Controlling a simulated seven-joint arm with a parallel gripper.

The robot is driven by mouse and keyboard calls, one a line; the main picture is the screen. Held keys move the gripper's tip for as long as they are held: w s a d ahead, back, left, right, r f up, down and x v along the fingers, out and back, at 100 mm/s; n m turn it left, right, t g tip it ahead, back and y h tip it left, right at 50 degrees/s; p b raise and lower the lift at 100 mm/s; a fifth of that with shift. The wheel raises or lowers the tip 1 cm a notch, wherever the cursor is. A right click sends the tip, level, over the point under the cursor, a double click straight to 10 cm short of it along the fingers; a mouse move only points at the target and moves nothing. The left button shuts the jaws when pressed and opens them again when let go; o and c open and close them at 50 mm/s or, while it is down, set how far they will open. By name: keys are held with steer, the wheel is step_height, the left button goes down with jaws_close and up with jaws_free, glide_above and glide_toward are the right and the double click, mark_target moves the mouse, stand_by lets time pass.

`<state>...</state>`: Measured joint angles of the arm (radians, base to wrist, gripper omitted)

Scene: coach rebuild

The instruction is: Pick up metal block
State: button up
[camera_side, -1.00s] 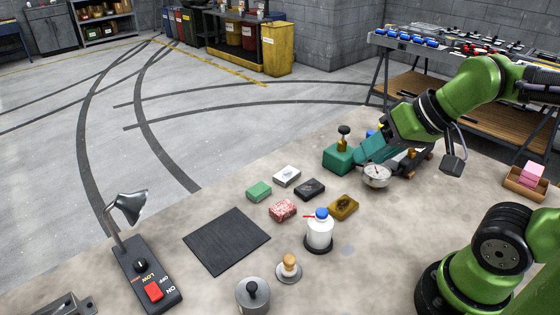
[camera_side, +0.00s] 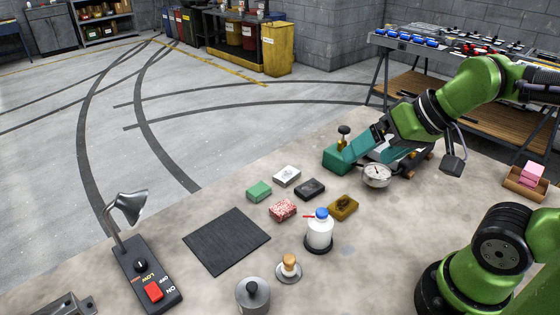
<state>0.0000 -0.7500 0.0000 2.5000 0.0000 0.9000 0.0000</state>
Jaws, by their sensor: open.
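A pale silver-grey block (camera_side: 287,176) with a dark mark on top looks like the metal block. It lies flat on the workbench among several other small blocks, with nothing on it. My gripper (camera_side: 372,142) is at the end of the green arm, over the teal device at the right, well to the right of the block and apart from it. It is open, and I see nothing held in it. Its fingertips are hard to make out against the teal parts.
Green (camera_side: 259,191), black (camera_side: 309,189), red-speckled (camera_side: 283,210) and yellow-brown (camera_side: 343,207) blocks lie close by. A white bottle (camera_side: 320,230) stands in front. A round gauge (camera_side: 376,176) sits below my gripper. A dark mat (camera_side: 227,240) lies at left.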

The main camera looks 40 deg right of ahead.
steer(key=n+g+h, duration=0.2)
steer(key=n+g, duration=0.3)
steer(key=g, duration=0.2)
glide_above(287, 173)
step_height(287, 173, down, 7)
step_height(287, 173, down, 17)
steer(key=shift+s+a+f, duration=0.1)
steer(key=shift+a, duration=0.05)
steer(key=c, duration=1.2)
